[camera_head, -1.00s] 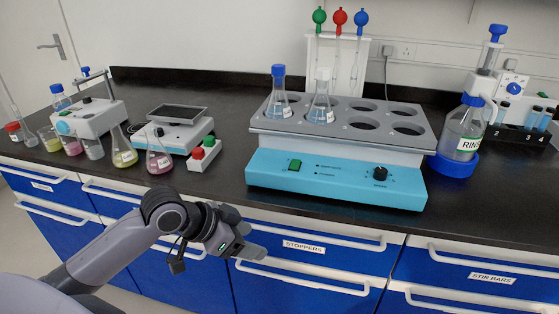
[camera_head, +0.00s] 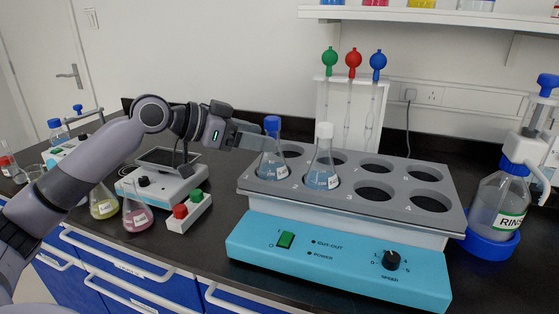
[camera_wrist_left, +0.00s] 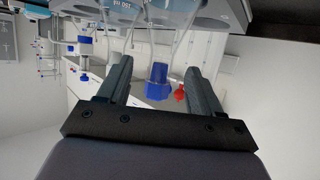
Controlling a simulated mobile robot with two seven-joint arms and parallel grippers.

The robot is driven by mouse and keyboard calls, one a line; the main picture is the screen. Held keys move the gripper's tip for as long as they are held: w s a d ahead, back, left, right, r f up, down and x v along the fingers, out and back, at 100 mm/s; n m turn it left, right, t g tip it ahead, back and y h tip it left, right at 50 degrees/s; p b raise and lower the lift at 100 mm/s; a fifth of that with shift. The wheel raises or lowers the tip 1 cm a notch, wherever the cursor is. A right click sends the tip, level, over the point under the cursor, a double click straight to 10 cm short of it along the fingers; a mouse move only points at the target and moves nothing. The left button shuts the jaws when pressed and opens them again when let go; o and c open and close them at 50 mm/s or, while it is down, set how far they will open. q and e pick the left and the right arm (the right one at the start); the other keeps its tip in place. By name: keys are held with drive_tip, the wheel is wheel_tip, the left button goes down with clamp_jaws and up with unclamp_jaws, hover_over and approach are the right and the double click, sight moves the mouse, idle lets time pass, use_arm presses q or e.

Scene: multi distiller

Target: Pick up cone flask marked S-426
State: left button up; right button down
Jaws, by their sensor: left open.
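My left gripper (camera_head: 256,138) is open, just left of the blue stopper. In the left wrist view the blue stopper (camera_wrist_left: 157,82) shows between the two fingers, without visible contact. My right gripper is not in view.
Several rack holes are empty. Coloured bulb pipettes (camera_head: 353,62) hang behind the shaker. A rinse bottle (camera_head: 497,210) stands right. A yellow flask (camera_head: 104,205), a pink flask (camera_head: 137,215) and a small box with red and green knobs (camera_head: 189,210) stand left.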

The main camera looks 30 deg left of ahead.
sight(273, 155)
use_arm(q)
drive_tip(key=shift+w+d+f, duration=0.15)
drive_tip(key=shift+w+d, duration=0.25)
drive_tip(key=shift+w, duration=0.05)
drive_tip(key=shift+a+f+p+x, duration=0.15)
drive_tip(key=shift+p+x, duration=0.25)
drive_tip(key=shift+x, duration=0.95)
drive_tip(key=shift+a+f+p+x, duration=0.15)
drive_tip(key=shift+p+x, duration=0.2)
drive_tip(key=shift+x, duration=0.95)
drive_tip(key=shift+d, duration=0.1)
drive_tip(key=c, duration=1.1)
